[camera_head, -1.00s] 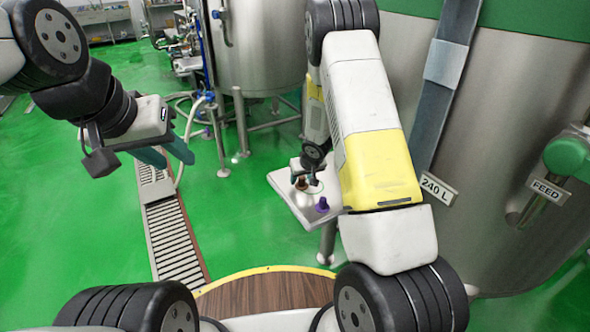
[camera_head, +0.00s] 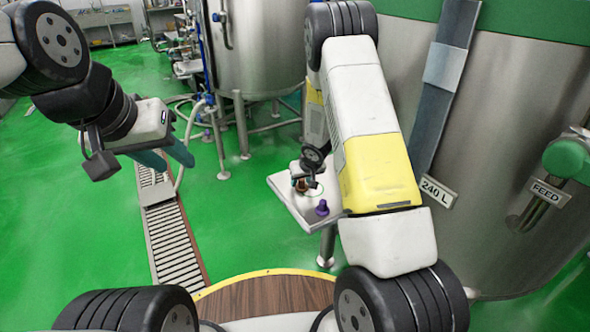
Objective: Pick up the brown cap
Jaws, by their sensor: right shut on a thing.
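The brown cap (camera_head: 301,186) is small in the camera_head view, over the left part of a small white table. My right gripper (camera_head: 305,183) is at the cap, shut on it, with its arm reaching down from above. Whether the cap touches the tabletop is too small to tell. My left gripper (camera_head: 172,158) hangs at the left over the green floor, away from the table. Its two teal fingers are apart with nothing between them.
A purple cap (camera_head: 322,208) stands on the white table (camera_head: 298,212), close to my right gripper. A large steel tank (camera_head: 510,120) with labels rises right of the table. Another steel tank (camera_head: 262,50) stands behind. A floor drain (camera_head: 172,240) and open green floor lie left.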

